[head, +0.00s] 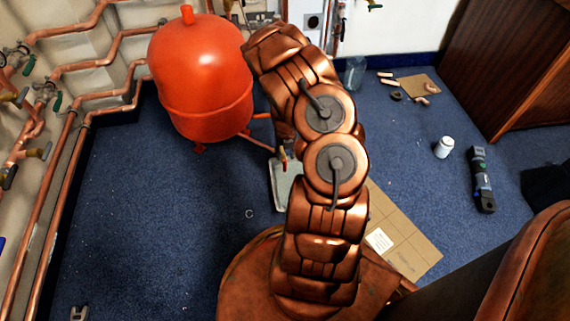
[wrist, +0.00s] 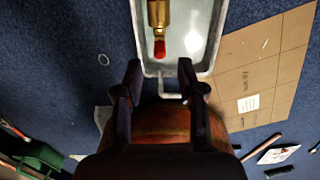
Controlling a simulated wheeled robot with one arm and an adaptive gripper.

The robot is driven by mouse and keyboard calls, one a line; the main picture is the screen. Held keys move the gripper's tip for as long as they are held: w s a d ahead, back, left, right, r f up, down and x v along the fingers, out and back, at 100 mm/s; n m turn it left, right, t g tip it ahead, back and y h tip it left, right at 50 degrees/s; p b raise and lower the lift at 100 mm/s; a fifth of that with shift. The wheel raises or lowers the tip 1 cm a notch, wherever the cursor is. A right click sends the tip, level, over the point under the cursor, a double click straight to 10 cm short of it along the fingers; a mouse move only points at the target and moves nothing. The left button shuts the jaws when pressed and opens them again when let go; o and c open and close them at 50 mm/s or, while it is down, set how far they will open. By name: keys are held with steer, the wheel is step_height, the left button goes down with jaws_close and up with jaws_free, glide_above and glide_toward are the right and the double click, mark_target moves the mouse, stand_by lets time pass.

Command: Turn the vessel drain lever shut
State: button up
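The orange-red vessel (head: 203,80) stands at upper left in the head view, with a copper pipe (head: 258,143) running from its lower part. The drain's red lever (head: 284,160) shows small beside my arm. In the wrist view the brass valve (wrist: 159,14) is at top centre, and its red lever end (wrist: 159,47) points down the picture towards my gripper. My gripper (wrist: 160,72) is open and empty, one finger on each side of the lever's line, with the red end just beyond the fingertips. In the head view my arm hides the gripper.
A grey metal tray (head: 280,200) lies under the valve; its rim (wrist: 212,45) shows in the wrist view. A cardboard sheet (head: 410,240) lies to the right. Copper pipes (head: 92,115) line the left wall.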

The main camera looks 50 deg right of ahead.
mark_target(285, 161)
step_height(285, 161, down, 7)
steer(key=shift+w+r+b, duration=0.1)
steer(key=shift+b, duration=0.95)
steer(key=shift+c, duration=0.3)
jaws_close()
